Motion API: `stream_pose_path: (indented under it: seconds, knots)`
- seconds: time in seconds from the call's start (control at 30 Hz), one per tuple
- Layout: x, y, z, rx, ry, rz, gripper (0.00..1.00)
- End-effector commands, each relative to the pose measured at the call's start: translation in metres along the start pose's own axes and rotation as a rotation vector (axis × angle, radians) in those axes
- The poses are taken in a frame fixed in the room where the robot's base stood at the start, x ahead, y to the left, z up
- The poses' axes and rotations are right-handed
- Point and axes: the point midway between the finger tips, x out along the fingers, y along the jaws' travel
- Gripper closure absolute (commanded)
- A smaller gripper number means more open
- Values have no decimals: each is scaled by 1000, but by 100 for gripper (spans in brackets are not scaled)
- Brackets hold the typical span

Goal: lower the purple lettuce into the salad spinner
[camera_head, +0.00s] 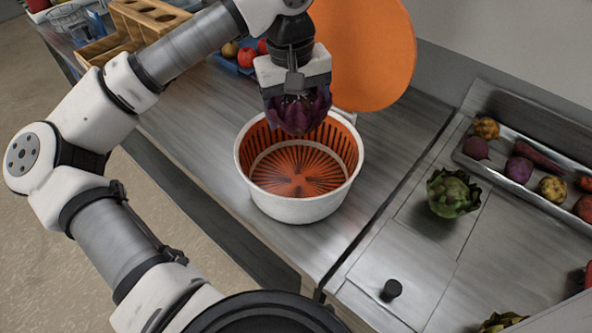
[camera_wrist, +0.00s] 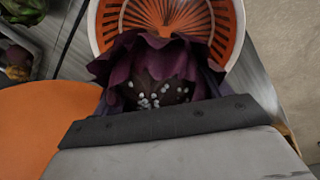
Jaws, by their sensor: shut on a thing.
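The purple lettuce (camera_head: 300,112) is held in my gripper (camera_head: 293,92), which is shut on it. It hangs over the back part of the salad spinner (camera_head: 297,208), a white bowl with an orange slatted basket inside. The visible basket floor is empty. The lettuce also shows in the wrist view (camera_wrist: 160,75), with the spinner (camera_wrist: 97,30) beyond it. In the head view the lettuce overlaps the back rim, so its exact height above the basket is hard to tell. The fingertips are mostly hidden by the lettuce.
The round orange lid (camera_head: 365,50) stands upright behind the spinner. A green leafy head (camera_head: 452,193) sits on the steel counter at right, near a tray (camera_head: 500,170) of root vegetables. A wooden box (camera_head: 130,30) stands at back left. The counter left of the spinner is clear.

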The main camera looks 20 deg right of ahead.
Motion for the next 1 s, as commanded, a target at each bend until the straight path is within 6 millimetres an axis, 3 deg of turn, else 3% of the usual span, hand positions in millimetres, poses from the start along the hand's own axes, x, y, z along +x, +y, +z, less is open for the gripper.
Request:
stream_pose_path:
  seconds: [1.0]
  knots:
    - [52, -5, 0, 0, 0, 0, 49]
